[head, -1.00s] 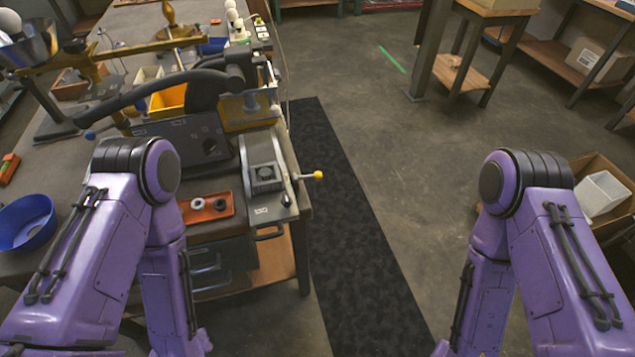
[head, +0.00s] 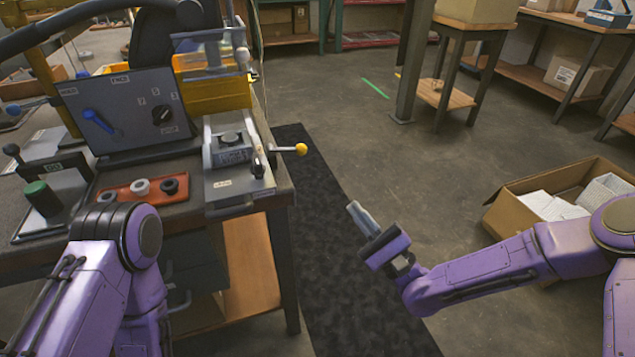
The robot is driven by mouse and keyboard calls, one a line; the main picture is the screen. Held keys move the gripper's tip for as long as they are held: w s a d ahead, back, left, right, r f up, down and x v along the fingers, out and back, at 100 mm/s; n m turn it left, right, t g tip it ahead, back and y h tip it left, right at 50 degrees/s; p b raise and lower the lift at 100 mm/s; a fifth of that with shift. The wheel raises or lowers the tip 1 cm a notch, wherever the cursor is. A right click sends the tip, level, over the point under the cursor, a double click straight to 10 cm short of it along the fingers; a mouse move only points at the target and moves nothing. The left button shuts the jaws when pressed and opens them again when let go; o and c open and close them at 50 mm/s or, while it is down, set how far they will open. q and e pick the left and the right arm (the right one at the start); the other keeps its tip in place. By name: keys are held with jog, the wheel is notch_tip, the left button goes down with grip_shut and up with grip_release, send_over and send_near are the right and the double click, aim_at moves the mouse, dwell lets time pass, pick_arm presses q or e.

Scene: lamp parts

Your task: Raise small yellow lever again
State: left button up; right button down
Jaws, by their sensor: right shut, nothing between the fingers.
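The small lever with a yellow ball knob (head: 301,149) sticks out from the right side of a grey metal fixture (head: 233,165) at the bench's right edge. Its thin rod lies about level and points right. My right gripper (head: 354,208) is shut and empty. It hangs in the air to the right of and below the knob in the picture, apart from it, with its grey fingers pointing up and left. My left arm shows at the lower left, but its gripper is out of view.
The workbench (head: 262,203) carries a control panel (head: 125,110) with a blue lever, a red tray (head: 142,188) with small rings, and a green-capped part (head: 41,197). An open cardboard box (head: 528,193) stands at right.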

aim_at(288, 149)
jog(key=s+a+r+p+x, duration=0.1)
jog(key=s+p+x, duration=0.1)
jog(key=x, duration=1.1)
jog(key=shift+r, duration=0.25)
jog(key=shift+r, duration=0.1)
